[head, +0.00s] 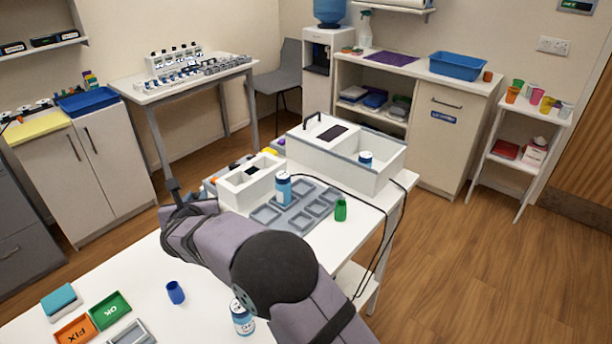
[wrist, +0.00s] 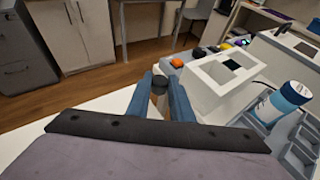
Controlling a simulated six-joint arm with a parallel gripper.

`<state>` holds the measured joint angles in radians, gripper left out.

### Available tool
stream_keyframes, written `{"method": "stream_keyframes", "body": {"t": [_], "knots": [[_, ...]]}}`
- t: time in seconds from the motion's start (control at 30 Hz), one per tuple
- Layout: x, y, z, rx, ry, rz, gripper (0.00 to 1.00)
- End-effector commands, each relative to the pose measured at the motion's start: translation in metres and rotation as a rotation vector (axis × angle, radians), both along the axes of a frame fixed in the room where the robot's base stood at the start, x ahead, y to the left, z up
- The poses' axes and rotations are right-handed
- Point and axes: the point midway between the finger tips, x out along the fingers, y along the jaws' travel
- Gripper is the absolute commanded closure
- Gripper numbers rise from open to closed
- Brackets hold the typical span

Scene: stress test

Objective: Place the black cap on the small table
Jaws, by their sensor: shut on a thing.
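In the head view my arm reaches left across the table, and the cap cannot be made out. A small white table (head: 135,91) with grey legs stands against the back wall at the left, bearing a white rack and several small bottles. I cannot tell whether this is the table the task names.
A white open box (wrist: 225,73) stands right of my gripper, with a blue-labelled bottle (wrist: 290,98) farther right on a grey tray (head: 268,214). A large white bin (head: 335,165) is behind. A blue cup (head: 175,291) stands on the front table. Wooden floor (wrist: 150,52) lies ahead.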

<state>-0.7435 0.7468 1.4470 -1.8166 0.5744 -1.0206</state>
Motion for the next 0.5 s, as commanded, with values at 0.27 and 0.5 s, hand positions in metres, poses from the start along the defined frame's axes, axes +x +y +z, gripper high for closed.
{"method": "stream_keyframes", "body": {"t": [0.27,0.5], "knots": [[0.007,-0.034,0.042,-0.004,0.004,-0.063,1.0],[-0.002,-0.106,0.044,-0.003,0.004,-0.319,1.0]]}}
